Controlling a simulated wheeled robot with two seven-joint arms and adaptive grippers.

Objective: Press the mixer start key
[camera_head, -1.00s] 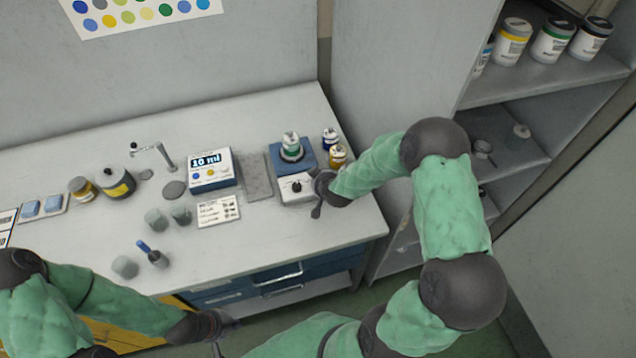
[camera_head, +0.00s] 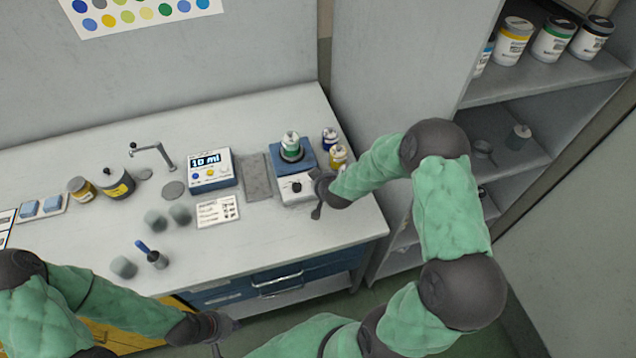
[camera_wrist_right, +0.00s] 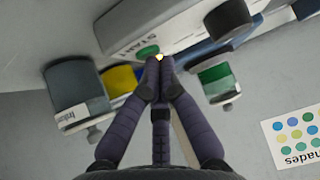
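The mixer (camera_head: 297,188) stands at the right end of the bench, with a blue top, a white front panel and a dark knob. A green-labelled can (camera_head: 291,146) sits on it. My right gripper (camera_head: 318,192) is at the panel's right side. In the right wrist view, its fingertips (camera_wrist_right: 160,64) are together with nothing between them. My left gripper (camera_head: 228,336) is empty, fingers apart, in front of the bench.
Cups and jars fill the left bench. A shelf unit (camera_head: 400,60) stands at the right.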

